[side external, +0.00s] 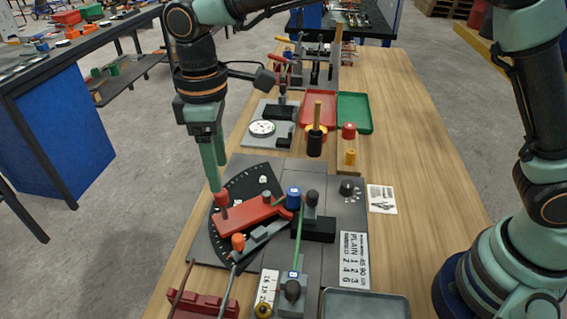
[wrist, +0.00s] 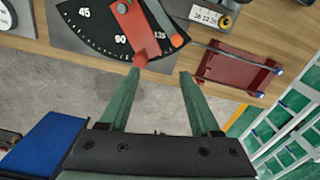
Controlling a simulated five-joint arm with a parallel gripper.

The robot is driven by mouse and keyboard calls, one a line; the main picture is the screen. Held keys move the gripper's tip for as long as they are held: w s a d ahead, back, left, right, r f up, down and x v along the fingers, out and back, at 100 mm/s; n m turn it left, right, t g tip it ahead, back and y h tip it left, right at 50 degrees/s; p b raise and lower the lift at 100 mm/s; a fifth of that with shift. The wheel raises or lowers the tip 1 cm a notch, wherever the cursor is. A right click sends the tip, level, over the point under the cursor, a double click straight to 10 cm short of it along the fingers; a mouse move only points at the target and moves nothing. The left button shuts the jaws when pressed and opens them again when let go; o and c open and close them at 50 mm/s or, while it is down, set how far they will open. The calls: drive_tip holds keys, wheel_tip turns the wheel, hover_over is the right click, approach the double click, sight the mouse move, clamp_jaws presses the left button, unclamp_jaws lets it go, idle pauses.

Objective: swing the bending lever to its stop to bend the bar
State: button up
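The red bending lever (side external: 255,216) lies across the black angle dial (side external: 235,195) of the bending jig. Its upright red handle (side external: 221,199) is at the lever's left end. In the wrist view the lever (wrist: 128,22) points towards me, its handle end (wrist: 140,58) near the dial's 90 mark. My gripper (side external: 217,178) is pointed down at the handle. In the wrist view my gripper (wrist: 159,73) has its fingers wide apart; the left fingertip is close to the handle, and I cannot tell whether it touches. A green bar (side external: 298,242) runs upright in the picture beside a blue-topped post (side external: 293,197).
An orange-tipped grey arm (side external: 262,234) lies beside the lever. A red rack (side external: 203,306) stands at the bench's near left, and a grey tray (side external: 365,304) at the near right. Red (side external: 319,107) and green trays (side external: 355,112) and a black cup (side external: 315,143) stand farther back.

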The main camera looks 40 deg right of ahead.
drive_tip(key=shift+r, duration=1.25)
drive_tip(key=w+f+n, duration=0.1)
drive_tip(key=f, duration=0.2)
drive_tip(key=w+f+n, duration=0.1)
drive_tip(key=f, duration=0.3)
drive_tip(key=w+d+f+n, duration=0.1)
drive_tip(key=f, duration=0.3)
drive_tip(key=shift+w+f, duration=0.15)
drive_tip(key=shift+w, duration=0.25)
clamp_jaws()
idle(0.6)
